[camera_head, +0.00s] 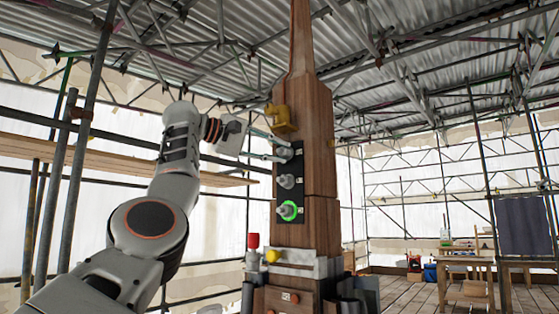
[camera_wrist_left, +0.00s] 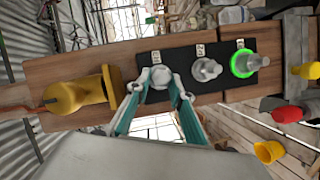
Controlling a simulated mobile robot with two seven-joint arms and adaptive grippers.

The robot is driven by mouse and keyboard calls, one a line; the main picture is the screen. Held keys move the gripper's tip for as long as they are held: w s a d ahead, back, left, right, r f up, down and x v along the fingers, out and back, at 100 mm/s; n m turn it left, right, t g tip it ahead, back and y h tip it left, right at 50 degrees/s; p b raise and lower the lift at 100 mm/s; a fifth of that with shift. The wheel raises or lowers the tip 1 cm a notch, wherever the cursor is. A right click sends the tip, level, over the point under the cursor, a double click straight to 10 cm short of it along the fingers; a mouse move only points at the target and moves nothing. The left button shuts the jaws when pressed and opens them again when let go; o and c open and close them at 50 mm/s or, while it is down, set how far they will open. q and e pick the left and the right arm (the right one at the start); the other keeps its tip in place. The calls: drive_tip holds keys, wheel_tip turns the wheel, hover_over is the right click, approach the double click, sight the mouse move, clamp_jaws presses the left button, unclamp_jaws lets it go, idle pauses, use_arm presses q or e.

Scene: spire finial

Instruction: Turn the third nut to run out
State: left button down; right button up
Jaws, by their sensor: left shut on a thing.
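A black plate (camera_head: 295,168) on the wooden spire carries three grey nuts in a vertical row. The top nut (camera_wrist_left: 160,74) is between the fingertips of my left gripper (camera_head: 284,153), which is shut on it; the fingers partly cover it in the head view. The middle nut (camera_head: 287,181) is free. The bottom nut (camera_head: 288,210) has a glowing green ring around it; it also shows at the right of the plate in the left wrist view (camera_wrist_left: 246,63). My right gripper is not in view.
A yellow bracket (camera_head: 282,120) sticks out of the spire just above the plate. Below are a red-topped fixture (camera_head: 253,241), a yellow cap (camera_head: 272,256) and a pale collar (camera_head: 295,262). Scaffold poles (camera_head: 92,130) stand at left; a wooden table (camera_head: 465,262) is far right.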

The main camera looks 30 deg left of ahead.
use_arm(q)
drive_tip(key=n+b, duration=0.1)
drive_tip(key=f+n+t+b, duration=0.1)
drive_tip(key=n+b, duration=0.1)
drive_tip(key=n+h+b, duration=0.1)
drive_tip(key=n, duration=0.1)
drive_tip(key=shift+w+f+t, duration=0.25)
drive_tip(key=shift+w+t, duration=0.05)
drive_tip(key=shift+s+n+b, duration=0.1)
drive_tip(key=shift+n+b, duration=0.35)
drive_tip(key=shift+n, duration=0.05)
drive_tip(key=shift+s+r+n+t, duration=0.1)
drive_tip(key=shift+r+n+t, duration=0.15)
drive_tip(key=shift+n+t, duration=0.2)
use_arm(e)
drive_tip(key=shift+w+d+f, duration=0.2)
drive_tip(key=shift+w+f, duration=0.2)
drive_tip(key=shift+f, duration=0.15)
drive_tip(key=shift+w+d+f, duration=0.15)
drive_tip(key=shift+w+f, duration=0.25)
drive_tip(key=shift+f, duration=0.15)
use_arm(q)
drive_tip(key=c, duration=1.8)
unclamp_jaws()
drive_tip(key=shift+s+r, duration=0.1)
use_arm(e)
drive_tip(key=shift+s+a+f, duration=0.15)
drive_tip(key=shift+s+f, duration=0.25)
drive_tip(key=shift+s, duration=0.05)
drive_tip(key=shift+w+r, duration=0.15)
